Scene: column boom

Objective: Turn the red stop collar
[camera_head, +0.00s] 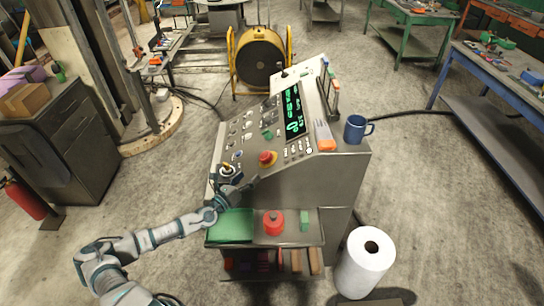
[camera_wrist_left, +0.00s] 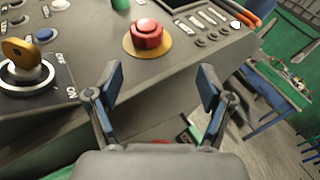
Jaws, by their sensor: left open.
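The red stop collar (camera_head: 266,157) is a round red knob on a yellow disc, near the front edge of the sloped grey console panel. In the left wrist view the red collar (camera_wrist_left: 147,35) stands ahead of my fingers, slightly left of centre, fully visible. My left gripper (camera_wrist_left: 159,82) is open and empty, with its two blue-padded fingers apart and nothing between them. In the head view my left gripper (camera_head: 243,184) is at the front edge of the console, left of and nearer than the collar, not touching it. My right gripper is not in view.
A yellow-handled rotary switch (camera_wrist_left: 20,55) sits left of the collar. A blue mug (camera_head: 355,130) and an orange block (camera_head: 326,145) are on the console's right. Below, a shelf holds a green pad (camera_head: 232,226) and a red round part (camera_head: 273,222). A white roll (camera_head: 362,268) stands on the floor.

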